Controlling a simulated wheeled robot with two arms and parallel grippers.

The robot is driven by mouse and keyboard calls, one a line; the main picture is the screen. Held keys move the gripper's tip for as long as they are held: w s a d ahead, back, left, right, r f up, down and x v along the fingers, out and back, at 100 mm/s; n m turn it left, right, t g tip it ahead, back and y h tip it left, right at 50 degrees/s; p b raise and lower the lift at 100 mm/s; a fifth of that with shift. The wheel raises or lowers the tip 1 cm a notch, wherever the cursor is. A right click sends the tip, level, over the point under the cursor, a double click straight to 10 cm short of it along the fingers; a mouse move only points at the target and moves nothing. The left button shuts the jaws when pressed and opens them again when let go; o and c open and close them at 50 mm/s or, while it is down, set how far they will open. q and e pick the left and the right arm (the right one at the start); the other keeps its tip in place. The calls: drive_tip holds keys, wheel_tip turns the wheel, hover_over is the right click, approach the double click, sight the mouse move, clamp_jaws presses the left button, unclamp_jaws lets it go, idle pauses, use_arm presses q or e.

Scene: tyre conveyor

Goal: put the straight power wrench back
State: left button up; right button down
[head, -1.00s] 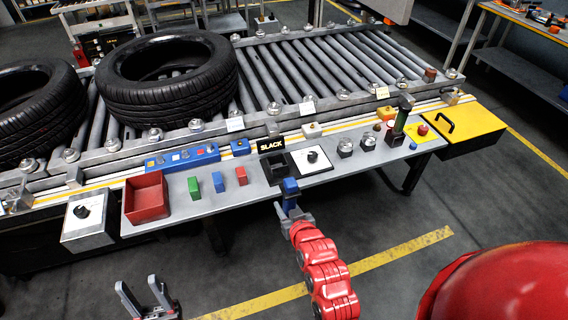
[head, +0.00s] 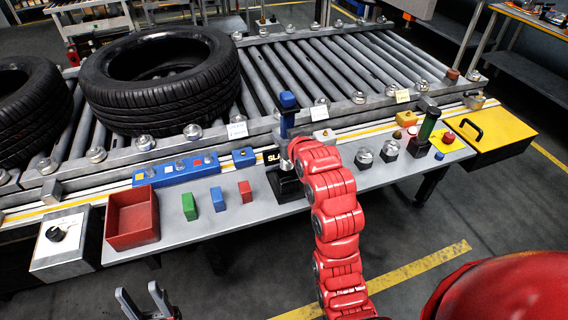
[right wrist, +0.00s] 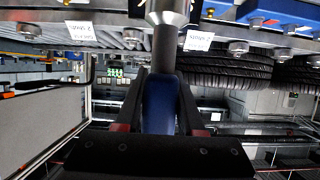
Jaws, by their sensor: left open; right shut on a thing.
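The straight power wrench has a blue top (head: 288,100) and is held upright in the head view. In the right wrist view its blue body (right wrist: 158,105) sits between the fingers, with a grey metal part beyond. My right gripper (head: 296,142) is shut on it, over the bench beside the conveyor. The black holder (head: 284,188) by the SLACK label is below the wrench and partly hidden by my red arm. I cannot tell whether the wrench touches it. My left gripper (head: 146,300) is open and empty, low in front of the bench.
A yellow case (head: 490,135) is at the right end. Tyres (head: 160,85) lie on the rollers behind.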

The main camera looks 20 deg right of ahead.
wheel_tip(320, 180, down, 7)
drive_tip(key=shift+r+p, duration=0.1)
drive_tip(key=shift+p, duration=0.5)
drive_tip(key=shift+f, duration=0.25)
drive_tip(key=c, duration=0.5)
unclamp_jaws()
drive_tip(key=shift+f, duration=0.15)
